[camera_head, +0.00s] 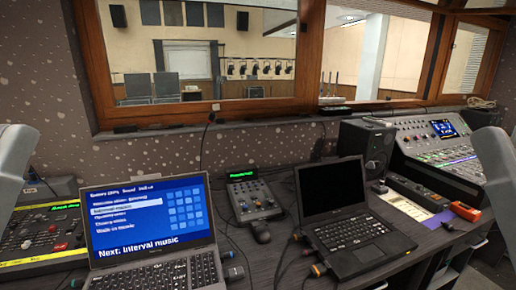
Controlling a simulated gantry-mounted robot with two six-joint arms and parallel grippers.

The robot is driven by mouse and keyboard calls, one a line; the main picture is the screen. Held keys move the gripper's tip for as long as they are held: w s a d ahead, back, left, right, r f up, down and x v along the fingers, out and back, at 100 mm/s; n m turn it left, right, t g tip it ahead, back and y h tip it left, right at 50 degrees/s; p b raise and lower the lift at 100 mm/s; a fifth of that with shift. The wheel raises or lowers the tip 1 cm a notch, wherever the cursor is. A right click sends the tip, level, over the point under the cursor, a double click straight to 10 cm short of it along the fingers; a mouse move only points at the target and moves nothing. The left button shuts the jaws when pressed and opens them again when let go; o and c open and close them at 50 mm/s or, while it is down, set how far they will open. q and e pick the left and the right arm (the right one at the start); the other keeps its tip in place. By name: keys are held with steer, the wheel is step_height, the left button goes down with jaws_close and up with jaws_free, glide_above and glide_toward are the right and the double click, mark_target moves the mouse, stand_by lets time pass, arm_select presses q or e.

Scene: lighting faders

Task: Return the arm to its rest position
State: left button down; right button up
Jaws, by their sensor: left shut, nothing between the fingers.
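My left gripper and arm (14,160) show as a smooth grey part at the left edge, beside the lighting desk and apart from the table things; the gripper is shut and empty, and its fingertips are hard to make out. My right arm (496,165) shows as a similar grey part at the right edge, in front of the large mixing console; its gripper is out of the picture. The lighting desk (45,232), with faders, a green display and a yellow stripe, stands at the left, partly hidden by the laptop.
A laptop with a blue cue screen (150,215) stands front left and a dark-screened laptop (335,205) in the middle. A speaker (366,148) and large mixer (435,145) stand right. Cables cross the table.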

step_height(320, 180, up, 25)
steer(key=p, duration=2.1)
steer(key=shift+f, duration=0.2)
step_height(320, 180, down, 41)
steer(key=b, duration=4.1)
